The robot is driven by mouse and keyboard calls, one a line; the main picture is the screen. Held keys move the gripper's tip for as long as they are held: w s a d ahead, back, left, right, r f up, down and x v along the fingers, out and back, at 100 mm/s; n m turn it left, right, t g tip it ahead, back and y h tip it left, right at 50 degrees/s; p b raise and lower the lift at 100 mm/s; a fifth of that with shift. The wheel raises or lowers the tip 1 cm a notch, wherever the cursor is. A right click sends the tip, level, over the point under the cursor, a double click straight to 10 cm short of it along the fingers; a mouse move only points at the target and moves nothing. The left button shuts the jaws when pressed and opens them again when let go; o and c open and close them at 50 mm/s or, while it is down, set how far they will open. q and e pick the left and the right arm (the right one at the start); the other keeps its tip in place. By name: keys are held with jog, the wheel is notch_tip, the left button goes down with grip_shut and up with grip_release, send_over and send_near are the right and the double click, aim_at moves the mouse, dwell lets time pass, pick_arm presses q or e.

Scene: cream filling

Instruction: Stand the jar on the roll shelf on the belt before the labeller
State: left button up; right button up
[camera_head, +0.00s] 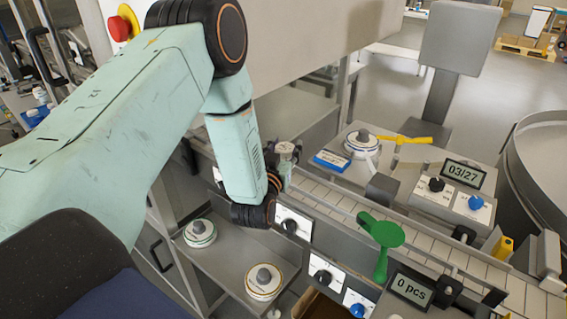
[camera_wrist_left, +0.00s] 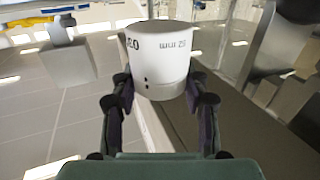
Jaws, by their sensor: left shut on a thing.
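My left gripper (camera_head: 280,168) is shut on a small white jar (camera_head: 287,150). The roll shelf (camera_head: 225,262) is at the lower left, with a green-ringed roll (camera_head: 200,233) and an orange-ringed roll (camera_head: 263,282). My right gripper is not in view.
A green paddle-shaped part (camera_head: 382,234) stands over the belt. Displays reading 03/27 (camera_head: 463,174) and 0 pcs (camera_head: 411,290) flank it. Another roll (camera_head: 362,141), a blue box (camera_head: 332,160) and a yellow tool (camera_head: 402,139) lie behind. A round metal table (camera_head: 540,165) is at right.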

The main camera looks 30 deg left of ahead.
aim_at(287, 159)
pick_arm(q)
jog(key=f, duration=0.3)
jog(key=shift+w+d+f, duration=0.1)
jog(key=shift+d+f, duration=0.05)
jog(key=shift+d, duration=0.15)
jog(key=shift+f, duration=0.25)
jog(key=shift+a+f, duration=0.25)
jog(key=shift+f, duration=0.05)
jog(key=shift+d+f+b, duration=0.25)
jog(key=shift+b, duration=0.25)
jog(key=o, duration=1.2)
jog(key=shift+a, duration=0.15)
